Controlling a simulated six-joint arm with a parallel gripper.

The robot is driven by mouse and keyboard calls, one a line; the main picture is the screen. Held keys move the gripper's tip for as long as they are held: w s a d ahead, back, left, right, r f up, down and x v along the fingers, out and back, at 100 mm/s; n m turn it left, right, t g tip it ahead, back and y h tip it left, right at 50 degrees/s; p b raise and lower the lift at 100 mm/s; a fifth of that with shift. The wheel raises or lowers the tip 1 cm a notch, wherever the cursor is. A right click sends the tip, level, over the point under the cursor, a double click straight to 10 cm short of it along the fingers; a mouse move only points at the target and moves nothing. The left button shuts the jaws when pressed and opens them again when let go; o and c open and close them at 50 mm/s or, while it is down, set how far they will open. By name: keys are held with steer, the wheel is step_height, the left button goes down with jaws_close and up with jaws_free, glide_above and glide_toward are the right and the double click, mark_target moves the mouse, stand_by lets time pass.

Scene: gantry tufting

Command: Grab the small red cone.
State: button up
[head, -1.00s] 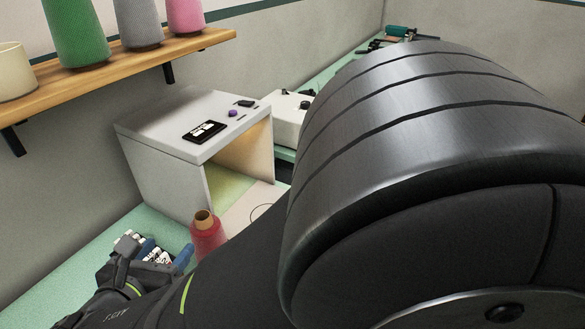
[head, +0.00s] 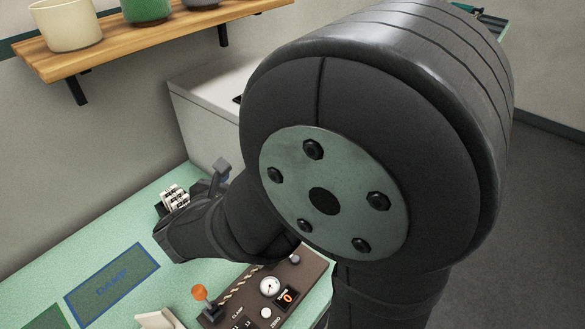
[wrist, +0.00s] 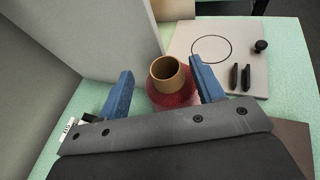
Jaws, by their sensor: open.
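The small red cone (wrist: 176,97) stands upright in the wrist view, with a tan tube top (wrist: 167,73). My gripper (wrist: 160,86) is open, with its two blue fingers on either side of the cone as seen from the wrist. The right finger looks close to the cone and a wider gap shows on the left; I cannot tell whether anything touches. The cone's lower part is hidden behind the gripper body. In the head view my arm hides the cone, and only part of my gripper (head: 220,172) shows.
A grey-white box housing (wrist: 110,35) stands just behind the cone. A pale plate (wrist: 220,55) with a drawn circle and black pegs lies to its right. In the head view, a brown control panel (head: 250,300) and a blue-edged damp mat (head: 112,285) lie on the green table.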

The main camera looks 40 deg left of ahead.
steer(key=x, duration=0.3)
steer(key=shift+w+d+f, duration=0.2)
steer(key=shift+w+f, duration=0.1)
steer(key=shift+f, duration=0.05)
steer(key=shift+w+a+f, duration=0.15)
steer(key=shift+w+a, duration=0.1)
steer(key=shift+w, duration=0.2)
jaws_close()
